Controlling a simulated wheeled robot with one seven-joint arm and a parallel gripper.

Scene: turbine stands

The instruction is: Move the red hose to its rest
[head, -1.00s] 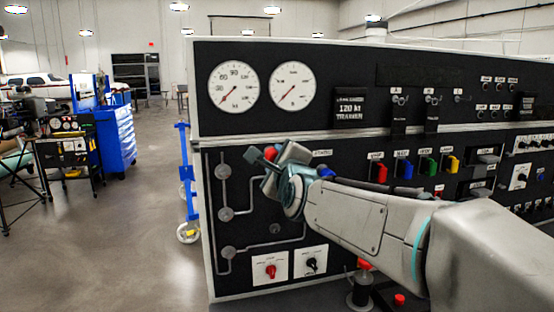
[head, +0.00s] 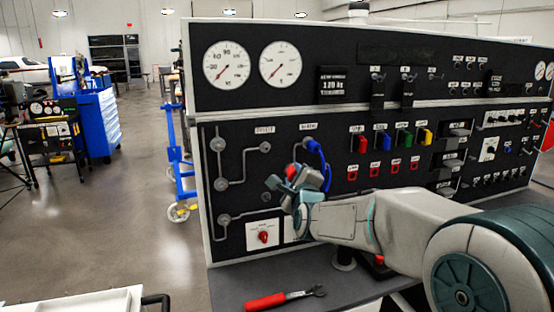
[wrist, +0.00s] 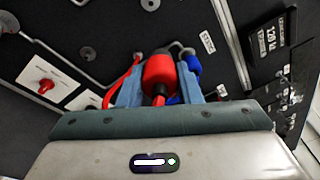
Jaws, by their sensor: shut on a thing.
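The red hose shows in the wrist view as a thick red end (wrist: 159,72) between my fingers, with a thin red line curving off to the left. My gripper (wrist: 160,88) is shut on that red end, close to the black panel. In the head view my gripper (head: 285,184) is in front of the panel's lower left part, with a bit of the red hose (head: 291,171) showing between the fingers. I cannot pick out the rest for the red hose in either view.
A blue hose (head: 318,153) hangs on the panel (head: 335,210) just above my gripper; it also shows right of the fingers in the wrist view (wrist: 193,65). A red-handled wrench (head: 280,299) lies on the bench ledge. Open floor lies to the left.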

